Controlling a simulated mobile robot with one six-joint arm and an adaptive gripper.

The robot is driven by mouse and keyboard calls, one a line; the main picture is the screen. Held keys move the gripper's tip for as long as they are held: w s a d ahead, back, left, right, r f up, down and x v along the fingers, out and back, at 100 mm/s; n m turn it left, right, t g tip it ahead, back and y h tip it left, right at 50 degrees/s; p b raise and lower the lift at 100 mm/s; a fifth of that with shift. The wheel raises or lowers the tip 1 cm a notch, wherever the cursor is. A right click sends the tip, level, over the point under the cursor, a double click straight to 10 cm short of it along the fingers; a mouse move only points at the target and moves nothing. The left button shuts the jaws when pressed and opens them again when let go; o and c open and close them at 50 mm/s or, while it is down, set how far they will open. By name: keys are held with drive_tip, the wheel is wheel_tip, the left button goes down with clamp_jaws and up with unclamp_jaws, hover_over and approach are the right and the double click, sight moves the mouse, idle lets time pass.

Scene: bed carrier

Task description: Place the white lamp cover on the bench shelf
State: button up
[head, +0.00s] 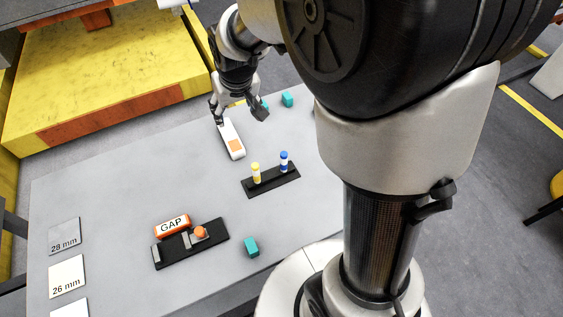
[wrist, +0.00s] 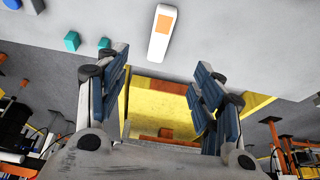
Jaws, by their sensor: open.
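A long white piece with an orange patch, which looks like the lamp cover (head: 233,142), lies flat on the grey bench top (head: 110,190). It also shows in the wrist view (wrist: 158,44), top centre, ahead of the fingertips and apart from them. My gripper (head: 238,110) is open and empty at the far end of the cover; in the wrist view its blue-padded fingers (wrist: 160,65) are spread wide. I cannot make out a separate bench shelf.
A black holder (head: 270,180) with yellow and blue bottles stands near the cover. An orange GAP block (head: 172,225) is by a black fixture (head: 190,252). Teal cubes (head: 251,247) are scattered about. Marked plates (head: 66,277) lie at left. A yellow platform (head: 110,75) is beyond the bench.

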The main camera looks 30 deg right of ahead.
drive_tip(key=s+r, duration=0.4)
drive_tip(key=s, duration=0.9)
drive_tip(key=s+r, duration=0.5)
drive_tip(key=s, duration=0.7)
drive_tip(key=shift+s+d, duration=0.25)
drive_tip(key=shift+s, duration=0.15)
drive_tip(key=shift+o, duration=0.5)
drive_tip(key=shift+s+f, duration=0.1)
drive_tip(key=shift+s, duration=0.2)
drive_tip(key=w+r+g, duration=0.2)
drive_tip(key=w+r, duration=0.2)
drive_tip(key=w, duration=1.1)
drive_tip(key=g+b, duration=0.2)
drive_tip(key=g, duration=0.1)
hover_over(230, 135)
wheel_tip(230, 135, down, 31)
drive_tip(key=shift+f, duration=0.2)
drive_tip(key=shift+w+f+b, duration=0.1)
drive_tip(key=shift+f+b, duration=1.05)
drive_tip(key=shift+f, duration=1.8)
